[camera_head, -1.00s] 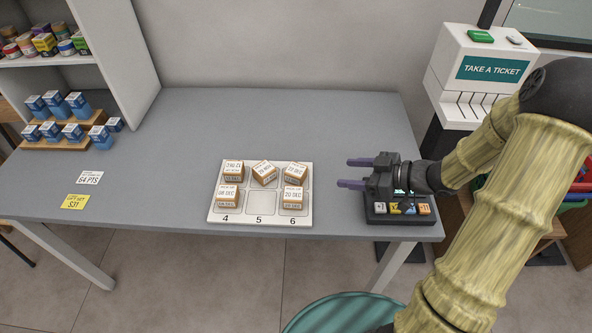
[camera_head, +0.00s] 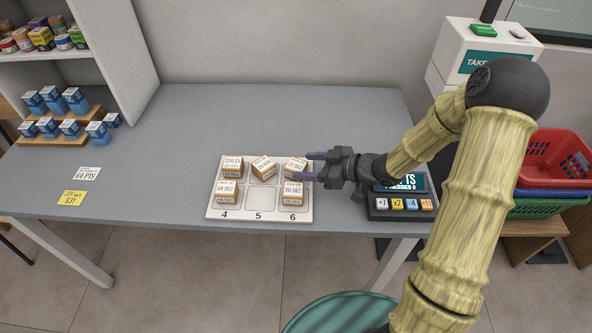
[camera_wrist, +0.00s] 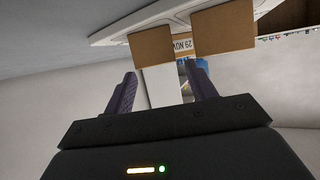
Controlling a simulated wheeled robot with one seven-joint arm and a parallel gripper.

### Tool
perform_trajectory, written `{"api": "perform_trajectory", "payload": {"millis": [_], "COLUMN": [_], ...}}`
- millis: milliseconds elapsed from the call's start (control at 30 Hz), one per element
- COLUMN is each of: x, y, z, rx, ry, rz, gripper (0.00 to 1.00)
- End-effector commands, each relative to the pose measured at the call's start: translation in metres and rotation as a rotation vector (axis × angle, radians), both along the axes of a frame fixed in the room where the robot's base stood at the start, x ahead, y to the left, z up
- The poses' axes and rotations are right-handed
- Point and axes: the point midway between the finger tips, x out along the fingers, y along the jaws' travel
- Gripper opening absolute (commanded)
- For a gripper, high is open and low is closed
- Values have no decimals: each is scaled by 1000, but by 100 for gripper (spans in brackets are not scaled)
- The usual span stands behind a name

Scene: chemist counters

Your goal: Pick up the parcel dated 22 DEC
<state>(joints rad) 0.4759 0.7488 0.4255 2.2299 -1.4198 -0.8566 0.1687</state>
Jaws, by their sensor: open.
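Several small orange-and-white parcels sit in a white tray (camera_head: 264,199). The back right parcel (camera_head: 296,166) has a date that looks like 22 DEC, but the print is too small to be sure. The front right parcel (camera_head: 293,193) reads 20 DEC and the front left one (camera_head: 226,190) reads 08 DEC. My gripper (camera_head: 308,166) is open and empty, its fingers reaching from the right to beside the back right parcel. In the wrist view, two plain brown parcel faces (camera_wrist: 150,46) (camera_wrist: 223,30) lie beyond the fingertips (camera_wrist: 161,72). A 29 NOV label (camera_wrist: 183,46) shows between them.
The front middle compartment is empty. A dark keypad device (camera_head: 400,205) stands right of the tray, under my arm. A ticket machine (camera_head: 480,52) and stacked baskets (camera_head: 550,165) are farther right. Blue boxes (camera_head: 68,102) stand at the left.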

Motion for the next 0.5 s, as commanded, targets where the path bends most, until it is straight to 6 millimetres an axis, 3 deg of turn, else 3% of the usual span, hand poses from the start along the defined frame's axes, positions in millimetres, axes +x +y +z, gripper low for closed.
{"api": "perform_trajectory", "payload": {"millis": [333,500], "x": [1,10], "y": [2,18], "z": [-1,-10], "rx": [0,0], "ry": [0,0], "rz": [1,3], "gripper": [56,56]}}
